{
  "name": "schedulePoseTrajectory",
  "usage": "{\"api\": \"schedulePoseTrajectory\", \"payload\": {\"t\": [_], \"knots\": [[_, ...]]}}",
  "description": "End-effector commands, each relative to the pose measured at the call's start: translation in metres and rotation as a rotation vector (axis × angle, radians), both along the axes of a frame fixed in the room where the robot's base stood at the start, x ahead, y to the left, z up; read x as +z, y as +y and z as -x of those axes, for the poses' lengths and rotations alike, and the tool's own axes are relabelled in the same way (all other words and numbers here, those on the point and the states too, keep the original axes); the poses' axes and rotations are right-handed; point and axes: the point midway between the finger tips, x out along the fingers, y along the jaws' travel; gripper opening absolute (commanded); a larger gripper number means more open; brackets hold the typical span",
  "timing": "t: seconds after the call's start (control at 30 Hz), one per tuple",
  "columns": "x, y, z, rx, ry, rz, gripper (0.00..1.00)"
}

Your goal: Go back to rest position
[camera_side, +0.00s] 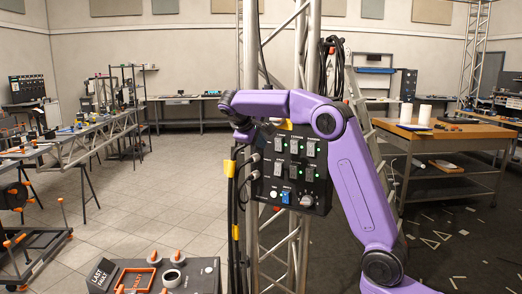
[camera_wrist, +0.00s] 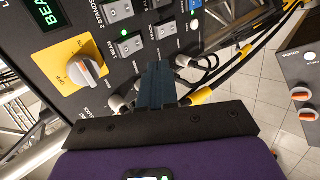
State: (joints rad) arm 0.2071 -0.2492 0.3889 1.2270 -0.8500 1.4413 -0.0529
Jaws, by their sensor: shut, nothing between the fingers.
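My gripper (camera_wrist: 157,72) shows in the wrist view as two dark fingers pressed together with nothing between them. The fingers point at the black control panel (camera_wrist: 98,45), close to its face near the lower edge. I cannot tell whether they touch it. In the side view, the panel (camera_side: 268,188) hangs on the truss, and my purple arm arches across its top. My wrist is at the panel's upper left there; the fingertips cannot be made out.
A low console marked LAST FAULT (camera_side: 205,268) stands at the front. A wooden workbench (camera_side: 440,140) is at right.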

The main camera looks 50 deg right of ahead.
Motion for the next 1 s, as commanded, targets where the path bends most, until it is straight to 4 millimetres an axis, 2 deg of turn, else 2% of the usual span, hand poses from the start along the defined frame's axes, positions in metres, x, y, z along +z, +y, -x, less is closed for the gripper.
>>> {"api": "schedulePoseTrajectory", "payload": {"t": [0.27, 0.37, 0.53, 0.77, 1.0], "knots": [[-0.002, 0.005, 0.0, 0.013, 0.003, -0.008, 0.0], [-0.009, 0.021, 0.003, 0.06, 0.013, -0.036, 0.0], [-0.03, 0.073, 0.02, 0.206, 0.045, -0.131, 0.0], [-0.065, 0.141, 0.068, 0.402, 0.109, -0.275, 0.0], [-0.1, 0.195, 0.142, 0.576, 0.194, -0.416, 0.0]]}}
